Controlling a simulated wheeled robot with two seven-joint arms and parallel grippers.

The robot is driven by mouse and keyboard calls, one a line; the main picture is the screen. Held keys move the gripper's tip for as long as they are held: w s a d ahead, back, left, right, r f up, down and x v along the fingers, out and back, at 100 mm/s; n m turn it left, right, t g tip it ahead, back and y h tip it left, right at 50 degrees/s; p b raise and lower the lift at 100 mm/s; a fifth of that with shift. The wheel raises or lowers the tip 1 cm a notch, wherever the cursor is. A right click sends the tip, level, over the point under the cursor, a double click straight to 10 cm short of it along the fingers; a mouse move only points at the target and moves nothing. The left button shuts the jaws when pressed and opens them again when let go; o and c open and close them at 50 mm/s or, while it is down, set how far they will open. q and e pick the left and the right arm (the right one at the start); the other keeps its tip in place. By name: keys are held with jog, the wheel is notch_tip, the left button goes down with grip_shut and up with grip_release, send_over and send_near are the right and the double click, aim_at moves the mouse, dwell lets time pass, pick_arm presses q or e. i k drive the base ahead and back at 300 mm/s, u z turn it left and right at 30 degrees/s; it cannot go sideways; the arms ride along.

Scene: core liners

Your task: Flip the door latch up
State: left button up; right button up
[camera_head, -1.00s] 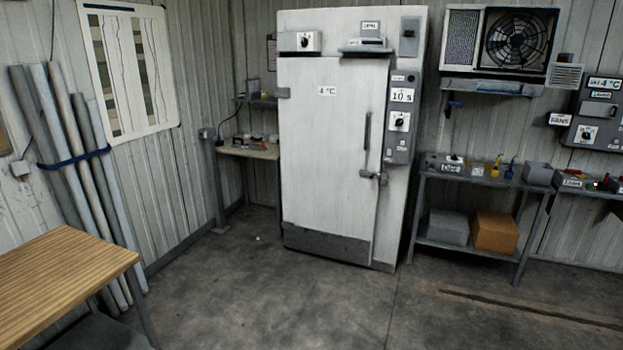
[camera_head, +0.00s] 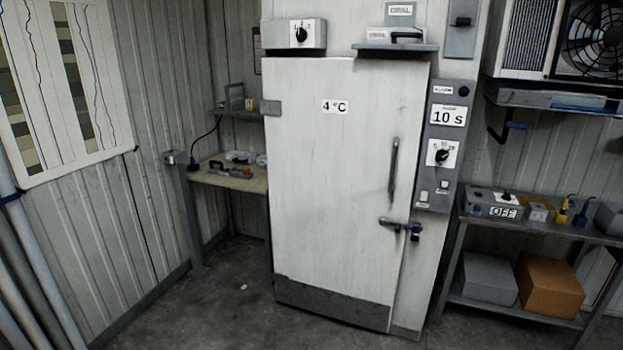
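The door latch (camera_head: 398,227) is a small dark grey bar with a knob-like end, on the right edge of a tall white cold-room door (camera_head: 335,190). The bar lies roughly level, reaching from the door across to the frame on the right. A dark vertical pull handle (camera_head: 394,165) is fixed just above it. Neither of my grippers shows in the head view.
A grey control panel (camera_head: 442,145) with a "10 s" label is right of the door. A metal shelf unit (camera_head: 540,232) with boxes stands at the right, and a small side table (camera_head: 228,178) at the left. The visible floor before the door looks clear.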

aim_at(383, 221)
jog(key=z, duration=0.35)
jog(key=i, duration=2.75)
jog(key=u, duration=0.05)
